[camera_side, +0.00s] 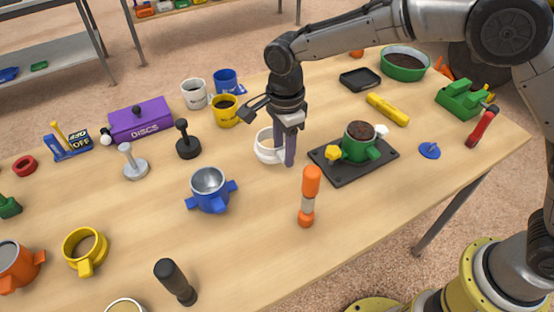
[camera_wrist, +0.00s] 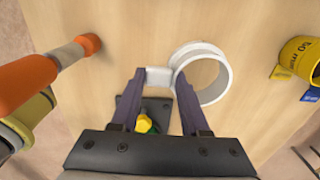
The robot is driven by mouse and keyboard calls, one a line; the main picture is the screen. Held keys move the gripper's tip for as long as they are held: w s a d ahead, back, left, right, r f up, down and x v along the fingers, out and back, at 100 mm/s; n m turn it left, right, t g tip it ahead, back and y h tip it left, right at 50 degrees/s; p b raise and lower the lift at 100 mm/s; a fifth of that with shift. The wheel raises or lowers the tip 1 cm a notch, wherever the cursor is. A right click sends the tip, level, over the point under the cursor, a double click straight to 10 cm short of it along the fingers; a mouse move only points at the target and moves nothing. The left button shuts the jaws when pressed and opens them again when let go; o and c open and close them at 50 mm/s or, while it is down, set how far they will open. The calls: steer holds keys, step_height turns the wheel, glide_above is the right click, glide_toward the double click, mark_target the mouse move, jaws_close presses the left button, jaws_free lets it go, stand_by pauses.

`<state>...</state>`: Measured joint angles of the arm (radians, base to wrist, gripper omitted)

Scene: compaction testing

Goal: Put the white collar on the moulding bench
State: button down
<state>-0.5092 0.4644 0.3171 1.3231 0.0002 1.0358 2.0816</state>
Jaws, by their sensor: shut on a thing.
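The white collar (camera_side: 266,148) is an open ring with a side tab, near the middle of the wooden table. It also shows in the wrist view (camera_wrist: 227,78), with wood visible through it. My gripper (camera_side: 287,158) is shut on the collar's tab, which sits between the two dark fingers in the wrist view (camera_wrist: 157,84). I cannot tell whether the collar touches the table. To its right, a black base plate (camera_side: 325,162) carries a green mould (camera_side: 358,148) filled with dark soil, with a yellow knob and a white knob beside it. No thing is labelled as the moulding bench.
A blue mould (camera_side: 209,190) stands front left. A yellow mug (camera_side: 226,111) and black-knobbed tamper (camera_side: 188,140) are behind and left. A yellow bar (camera_side: 387,109) lies behind the plate.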

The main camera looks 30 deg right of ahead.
mark_target(278, 150)
steer(key=shift+w+a+f, duration=0.3)
steer(key=shift+w+f, duration=0.3)
steer(key=shift+f, duration=0.15)
steer(key=shift+w+f, duration=0.1)
steer(key=shift+f, duration=1.55)
steer(key=shift+f, duration=0.15)
steer(key=shift+c, duration=2)
jaws_free()
step_height(278, 150, up, 11)
steer(key=shift+a+r, duration=0.1)
steer(key=shift+r, duration=0.6)
